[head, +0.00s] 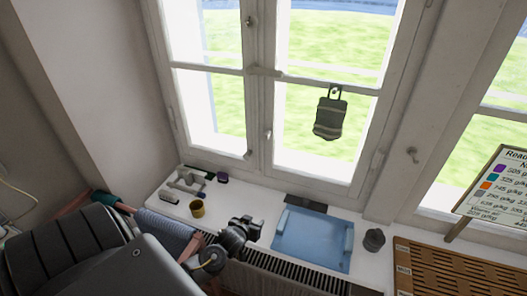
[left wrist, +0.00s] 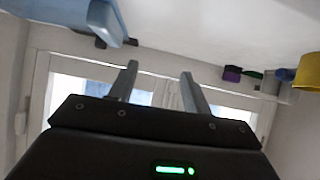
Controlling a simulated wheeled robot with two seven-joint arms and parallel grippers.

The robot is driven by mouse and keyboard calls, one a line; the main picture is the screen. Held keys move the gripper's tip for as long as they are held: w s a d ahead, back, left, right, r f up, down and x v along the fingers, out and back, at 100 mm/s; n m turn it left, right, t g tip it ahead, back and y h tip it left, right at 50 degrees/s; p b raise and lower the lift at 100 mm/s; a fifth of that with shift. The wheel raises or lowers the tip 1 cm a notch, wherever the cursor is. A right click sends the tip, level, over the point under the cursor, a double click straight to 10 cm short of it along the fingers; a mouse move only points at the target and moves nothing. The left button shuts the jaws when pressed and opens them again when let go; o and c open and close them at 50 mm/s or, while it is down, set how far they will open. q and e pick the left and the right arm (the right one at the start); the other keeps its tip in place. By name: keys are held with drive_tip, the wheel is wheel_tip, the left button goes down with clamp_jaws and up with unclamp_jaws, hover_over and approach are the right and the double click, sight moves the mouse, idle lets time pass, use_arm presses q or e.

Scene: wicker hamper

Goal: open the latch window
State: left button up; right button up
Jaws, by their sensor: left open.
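The white latch window (head: 263,71) stands behind the sill, its two casements meeting at a central upright and looking shut. A small pale handle (head: 268,133) sits on that upright, with small fittings above and below it. My left gripper (head: 251,226) is low over the sill's front edge, below the window and apart from it. In the left wrist view its two grey fingers (left wrist: 160,72) are spread with nothing between them. The window (left wrist: 173,95) shows upside down beyond the fingers, partly hidden by the gripper body. My right gripper is not in view.
A blue tray (head: 312,240), a yellow mug (head: 197,208) and a grey cup (head: 374,240) stand on the sill. A dark pouch (head: 329,117) hangs before the right casement. A slatted wooden board (head: 450,270) and a sign (head: 497,187) are at right.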

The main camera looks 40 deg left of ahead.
use_arm(q)
drive_tip(key=w+a+r+n+t+y, duration=0.1)
drive_tip(key=w+a+r+t, duration=0.15)
drive_tip(key=r, duration=0.45)
drive_tip(key=w+a+r+n+t+y, duration=0.1)
drive_tip(key=w+a+r+n+t, duration=0.1)
drive_tip(key=w+r, duration=0.35)
drive_tip(key=n+t, duration=0.1)
drive_tip(key=t, duration=0.1)
approach(264, 138)
drive_tip(key=p+x, duration=0.1)
drive_tip(key=x, duration=0.8)
drive_tip(key=shift+w+a, duration=0.1)
drive_tip(key=shift+w, duration=0.25)
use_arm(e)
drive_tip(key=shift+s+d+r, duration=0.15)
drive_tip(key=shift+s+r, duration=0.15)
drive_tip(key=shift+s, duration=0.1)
use_arm(q)
clamp_jaws()
